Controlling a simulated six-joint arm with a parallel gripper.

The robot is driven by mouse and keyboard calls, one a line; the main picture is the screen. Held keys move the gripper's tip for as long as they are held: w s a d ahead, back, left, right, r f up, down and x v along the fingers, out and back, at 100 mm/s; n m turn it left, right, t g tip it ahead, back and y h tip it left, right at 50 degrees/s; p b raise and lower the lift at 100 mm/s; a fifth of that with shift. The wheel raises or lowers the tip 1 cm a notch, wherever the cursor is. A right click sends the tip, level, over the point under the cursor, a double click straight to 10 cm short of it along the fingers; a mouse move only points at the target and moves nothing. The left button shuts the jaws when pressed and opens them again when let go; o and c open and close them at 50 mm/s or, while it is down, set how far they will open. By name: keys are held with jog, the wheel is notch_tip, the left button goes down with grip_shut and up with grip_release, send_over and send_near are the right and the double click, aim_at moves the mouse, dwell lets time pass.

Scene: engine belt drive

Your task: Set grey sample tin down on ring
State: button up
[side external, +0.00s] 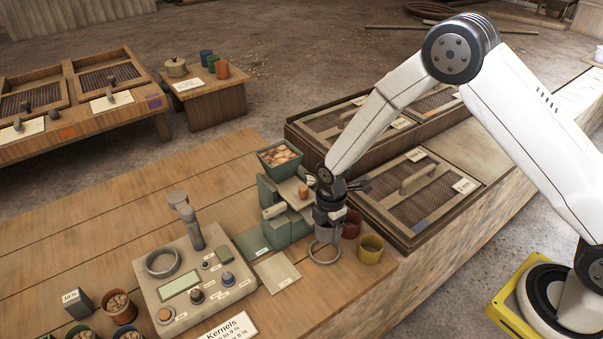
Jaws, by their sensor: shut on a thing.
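My gripper (329,214) points down and is shut on the grey sample tin (328,233). The tin hangs upright below the jaws, and its upper part is hidden by them. A grey ring (312,256) lies on the wooden bench right below the tin. The tin covers the far part of this ring in the picture. I cannot tell whether the tin touches it. Another grey ring (150,269) sits on the pale instrument panel (150,297) to the left.
A yellow cup (371,250) and a red cup (352,224) stand close right of the tin. A green machine (286,226) with a hopper (279,158) stands close left. A pale card (277,271) lies left of the ring. Framed mesh trays (412,190) lie behind right.

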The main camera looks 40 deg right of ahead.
jog(key=shift+w+d, duration=0.1)
jog(key=shift+w, duration=0.1)
jog(key=shift+f, duration=0.1)
send_over(326, 251)
jog(key=shift+f, duration=2.5)
jog(key=shift+s+f, duration=0.1)
jog(key=shift+f, duration=1.2)
dwell(0.7)
jog(key=o, duration=1.1)
jog(key=shift+w+r, duration=0.2)
jog(key=shift+r, duration=2.6)
jog(key=shift+s+r, duration=0.15)
jog(key=shift+r, duration=1.6)
